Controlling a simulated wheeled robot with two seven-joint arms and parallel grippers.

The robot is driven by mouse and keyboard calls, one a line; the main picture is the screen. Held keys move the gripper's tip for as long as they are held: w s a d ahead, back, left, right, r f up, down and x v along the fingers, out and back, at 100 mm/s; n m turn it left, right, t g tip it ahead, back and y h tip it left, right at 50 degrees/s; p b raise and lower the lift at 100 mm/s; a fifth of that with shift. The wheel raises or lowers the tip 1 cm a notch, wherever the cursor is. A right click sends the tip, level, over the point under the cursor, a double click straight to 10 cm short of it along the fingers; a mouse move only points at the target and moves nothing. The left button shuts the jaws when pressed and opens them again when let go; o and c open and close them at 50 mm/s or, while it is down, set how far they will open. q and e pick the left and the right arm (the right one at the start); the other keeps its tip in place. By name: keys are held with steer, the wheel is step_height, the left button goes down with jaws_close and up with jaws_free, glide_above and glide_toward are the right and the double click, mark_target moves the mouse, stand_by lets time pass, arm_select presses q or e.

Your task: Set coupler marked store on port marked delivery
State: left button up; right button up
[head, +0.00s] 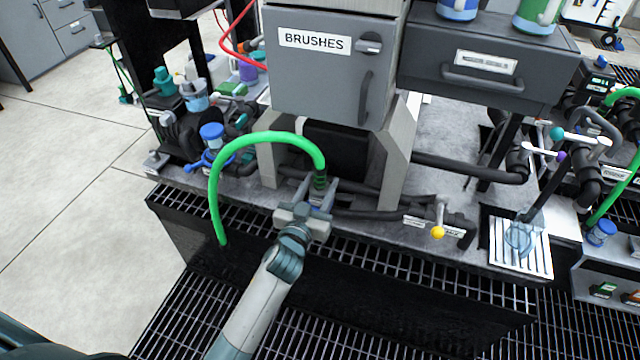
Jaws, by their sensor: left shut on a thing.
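A bright green hose (262,140) arches up from the lower left and ends in a ribbed dark green sleeve and coupler (320,184). My left gripper (316,203) is shut on this coupler, below the cabinet and just in front of dark pipes. The gripper hides much of the coupler, and no marking on it can be read. A white label (434,226) sits on the pipework to the right, too small to read surely. I cannot tell which port is marked delivery. My right gripper is not in view.
A grey cabinet (318,90) marked BRUSHES stands on light legs above the coupler. A grey drawer (488,65) is to its right. Cluttered fittings stand at the left.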

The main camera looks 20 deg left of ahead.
arm_select(q)
steer(key=shift+f, duration=0.25)
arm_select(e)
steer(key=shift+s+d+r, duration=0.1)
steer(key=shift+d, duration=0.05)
arm_select(q)
steer(key=o, duration=1.4)
steer(key=s, duration=0.5)
steer(key=s+b, duration=0.1)
steer(key=s, duration=1.1)
steer(key=shift+s+a, duration=0.2)
steer(key=shift+a, duration=0.1)
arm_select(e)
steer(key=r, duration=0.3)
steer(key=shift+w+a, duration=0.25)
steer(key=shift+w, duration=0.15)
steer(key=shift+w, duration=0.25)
